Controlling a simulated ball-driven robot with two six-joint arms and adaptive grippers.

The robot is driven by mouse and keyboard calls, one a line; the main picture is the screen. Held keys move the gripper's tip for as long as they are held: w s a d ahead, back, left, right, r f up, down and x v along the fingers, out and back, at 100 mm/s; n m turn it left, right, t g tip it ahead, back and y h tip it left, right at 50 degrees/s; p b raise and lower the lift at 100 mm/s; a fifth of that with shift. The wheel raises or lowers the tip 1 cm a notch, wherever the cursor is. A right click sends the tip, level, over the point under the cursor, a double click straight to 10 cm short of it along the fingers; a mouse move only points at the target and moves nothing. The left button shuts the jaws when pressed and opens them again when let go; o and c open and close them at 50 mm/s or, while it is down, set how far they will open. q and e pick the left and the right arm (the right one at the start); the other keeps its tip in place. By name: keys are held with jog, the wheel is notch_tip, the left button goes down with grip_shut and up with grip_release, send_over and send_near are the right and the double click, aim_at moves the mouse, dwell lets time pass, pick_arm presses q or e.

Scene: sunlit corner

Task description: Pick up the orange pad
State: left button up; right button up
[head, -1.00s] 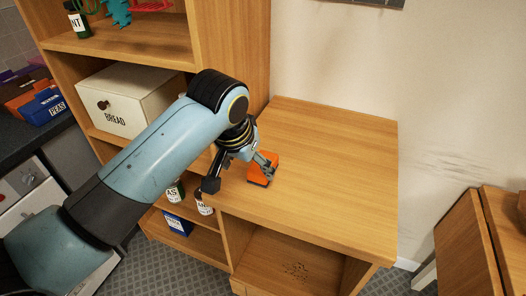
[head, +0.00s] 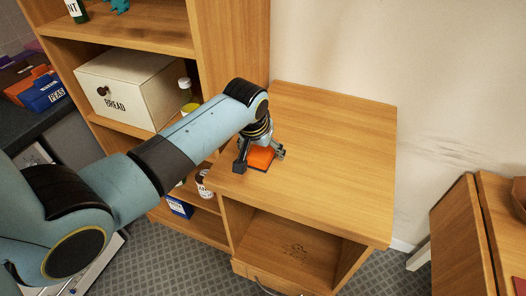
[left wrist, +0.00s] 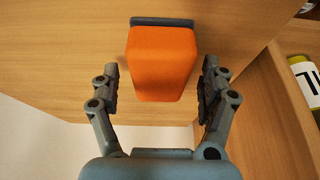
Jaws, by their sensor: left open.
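The orange pad (head: 261,158) lies on the wooden tabletop near its left edge, with a dark strip along one side. In the left wrist view the orange pad (left wrist: 161,62) sits between and a little beyond the fingers. My left gripper (head: 262,158) is open and points down over the pad; in the left wrist view its two fingers (left wrist: 160,88) stand apart on either side, with gaps between them and the pad. The gripper partly hides the pad in the head view. My right gripper is not in view.
The wooden table (head: 335,150) is otherwise bare. A shelf unit with a bread box (head: 128,90) and several bottles stands at the left, close to my arm. A wooden piece (head: 462,240) stands at the lower right. A wall rises behind the table.

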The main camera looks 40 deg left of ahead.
pick_arm(q)
jog(key=shift+f, duration=0.1)
jog(key=c, duration=1.2)
